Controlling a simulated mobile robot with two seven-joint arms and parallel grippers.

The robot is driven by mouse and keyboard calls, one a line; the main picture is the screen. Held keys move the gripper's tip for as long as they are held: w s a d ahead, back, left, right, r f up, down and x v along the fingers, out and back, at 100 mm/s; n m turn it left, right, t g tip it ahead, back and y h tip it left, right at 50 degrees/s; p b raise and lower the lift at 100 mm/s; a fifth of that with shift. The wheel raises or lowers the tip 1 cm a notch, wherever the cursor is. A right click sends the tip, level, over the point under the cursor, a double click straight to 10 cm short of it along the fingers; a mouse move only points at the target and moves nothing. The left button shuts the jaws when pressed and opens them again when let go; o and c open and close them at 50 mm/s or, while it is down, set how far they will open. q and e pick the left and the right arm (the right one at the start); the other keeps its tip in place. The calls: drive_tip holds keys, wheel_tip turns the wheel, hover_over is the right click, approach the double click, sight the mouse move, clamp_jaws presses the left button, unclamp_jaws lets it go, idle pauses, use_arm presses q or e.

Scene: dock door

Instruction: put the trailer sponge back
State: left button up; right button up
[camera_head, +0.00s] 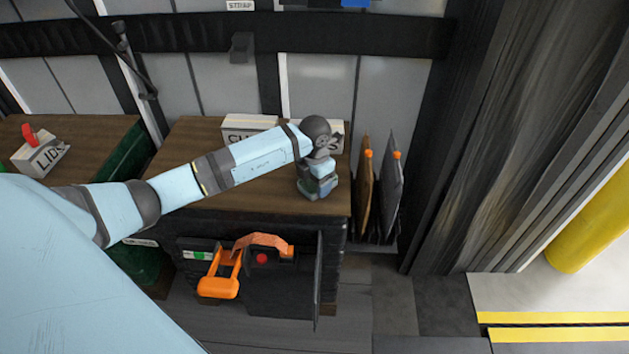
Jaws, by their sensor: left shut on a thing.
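My left arm reaches in from the left over a brown wooden top (240,195). My left gripper (318,186) points down near the right end of this top, in front of a white lettered block partly hidden by my wrist. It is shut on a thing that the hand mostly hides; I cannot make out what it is. I cannot pick out the sponge with certainty. My right gripper is not in view.
A block lettered LID (40,155) stands on another top at left. A brown panel (365,185) and a grey panel (391,190) stand upright at right. A yellow post (592,230) stands far right.

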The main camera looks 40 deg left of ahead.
use_arm(q)
drive_tip(key=o, duration=0.9)
drive_tip(key=shift+f, duration=0.1)
